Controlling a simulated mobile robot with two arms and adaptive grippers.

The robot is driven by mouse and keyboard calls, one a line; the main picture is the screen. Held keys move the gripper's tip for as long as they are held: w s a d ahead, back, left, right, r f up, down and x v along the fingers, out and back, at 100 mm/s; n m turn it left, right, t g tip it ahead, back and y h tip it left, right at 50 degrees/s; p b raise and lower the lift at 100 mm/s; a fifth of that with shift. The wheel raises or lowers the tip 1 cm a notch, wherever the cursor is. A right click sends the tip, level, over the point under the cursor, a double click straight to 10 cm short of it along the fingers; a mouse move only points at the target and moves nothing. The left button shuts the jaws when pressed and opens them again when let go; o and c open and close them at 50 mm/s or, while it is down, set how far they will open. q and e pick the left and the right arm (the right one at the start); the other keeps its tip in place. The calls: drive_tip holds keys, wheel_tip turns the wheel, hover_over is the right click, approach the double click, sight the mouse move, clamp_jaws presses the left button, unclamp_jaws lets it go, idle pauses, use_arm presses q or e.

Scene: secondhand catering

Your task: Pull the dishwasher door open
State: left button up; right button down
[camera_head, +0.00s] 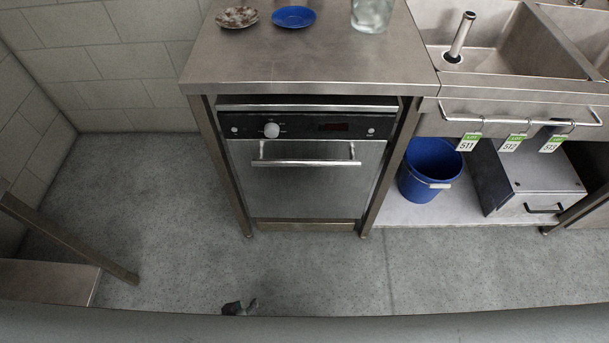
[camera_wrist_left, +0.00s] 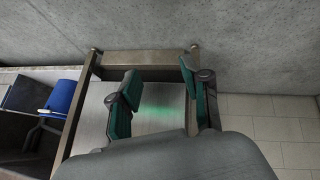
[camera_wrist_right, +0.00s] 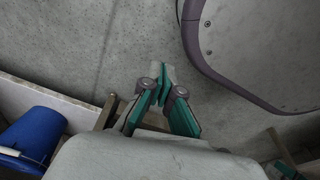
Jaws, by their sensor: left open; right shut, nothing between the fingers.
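The dishwasher (camera_head: 303,160) stands under a steel counter in the head view. Its steel door (camera_head: 305,195) is upright and closed, with a horizontal bar handle (camera_head: 306,162) near its top. A small part of my left gripper (camera_head: 240,307) shows at the bottom of the head view, over the floor in front of the dishwasher and apart from the handle. In the left wrist view my left gripper (camera_wrist_left: 162,98) is open and empty, with the door (camera_wrist_left: 155,112) behind its fingers. The handle cannot be made out there. My right gripper (camera_wrist_right: 163,75) is shut and empty in the right wrist view.
The counter (camera_head: 310,55) holds a speckled dish (camera_head: 237,17), a blue plate (camera_head: 293,17) and a glass jar (camera_head: 372,14). A blue bucket (camera_head: 430,168) and a steel box (camera_head: 530,178) stand under the sink at right. The floor (camera_head: 165,220) before the dishwasher is clear.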

use_arm(q)
drive_tip(key=w+d+r+n+t+h+b, duration=0.1)
drive_tip(key=w+d+r+n+t+b, duration=0.1)
drive_tip(key=w, duration=0.3)
drive_tip(key=w+d+r+n+t+h+b, duration=0.1)
drive_tip(key=w+d+r+t+b, duration=0.15)
drive_tip(key=w, duration=0.35)
use_arm(e)
drive_tip(key=w+a+r+t+b, duration=0.1)
drive_tip(key=w+r+b, duration=0.5)
drive_tip(key=w+r, duration=0.35)
use_arm(q)
drive_tip(key=n+t+h+b, duration=0.2)
drive_tip(key=n+t+h, duration=0.2)
drive_tip(key=n+t, duration=0.3)
approach(305, 163)
drive_tip(key=x, duration=0.3)
drive_tip(key=b+x, duration=0.1)
drive_tip(key=x, duration=0.3)
drive_tip(key=f+b+x, duration=0.1)
drive_tip(key=x, duration=0.2)
drive_tip(key=shift+w+r, duration=0.1)
drive_tip(key=shift+w, duration=0.25)
use_arm(e)
drive_tip(key=v, duration=0.9)
drive_tip(key=shift+t, duration=0.4)
drive_tip(key=shift+s, duration=0.1)
use_arm(q)
clamp_jaws()
